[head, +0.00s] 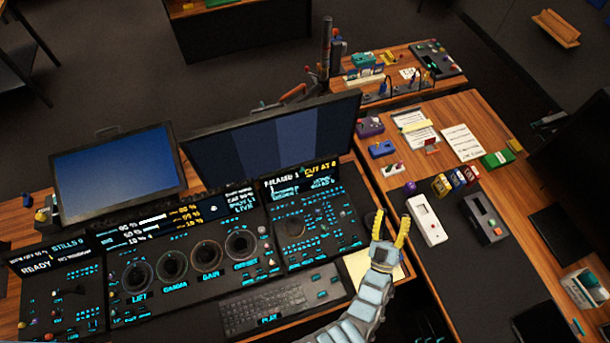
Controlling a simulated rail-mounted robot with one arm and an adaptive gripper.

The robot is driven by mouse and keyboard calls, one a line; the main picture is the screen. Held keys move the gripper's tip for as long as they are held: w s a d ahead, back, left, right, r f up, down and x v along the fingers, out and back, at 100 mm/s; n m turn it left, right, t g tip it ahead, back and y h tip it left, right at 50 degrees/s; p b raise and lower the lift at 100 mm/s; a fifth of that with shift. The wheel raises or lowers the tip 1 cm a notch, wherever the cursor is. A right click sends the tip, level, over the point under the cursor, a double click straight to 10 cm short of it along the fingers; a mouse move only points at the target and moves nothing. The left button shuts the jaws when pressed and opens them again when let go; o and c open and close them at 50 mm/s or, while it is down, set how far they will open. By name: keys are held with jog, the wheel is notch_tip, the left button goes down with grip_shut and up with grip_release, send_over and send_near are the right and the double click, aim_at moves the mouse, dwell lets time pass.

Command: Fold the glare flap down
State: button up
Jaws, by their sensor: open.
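The trackball panel (193,236) lies at lower left, dark, with a row of several round ringed controls. Lit display strips stand along its back edge, including the right one (303,181) and the middle one (178,215). I cannot pick out the glare flap with certainty among these dark parts. My gripper (391,226) is open and empty, its two yellow fingers pointing away toward the back. It is just right of the panel's right section (331,232), over the desk, apart from the displays. My pale arm hides part of the desk below it.
A large monitor (275,138) and a blue-screened monitor (117,177) stand behind the panel. A keyboard (270,303) lies in front. On the right desk are a white device (426,220), a dark device (484,217), small coloured boxes and papers (462,143).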

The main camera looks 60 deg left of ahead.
jog(key=s+a+f+n+g+b, duration=0.2)
jog(key=s+a+f+g+b, duration=0.4)
jog(key=a+f+g, duration=0.75)
jog(key=s+a+f, duration=0.2)
jog(key=s+f, duration=0.1)
jog(key=s, duration=0.5)
jog(key=w+a+b, duration=0.1)
jog(key=a, duration=1.5)
jog(key=shift+w+a+r, duration=0.25)
jog(key=shift+w+a, duration=0.05)
jog(key=shift+a, duration=0.05)
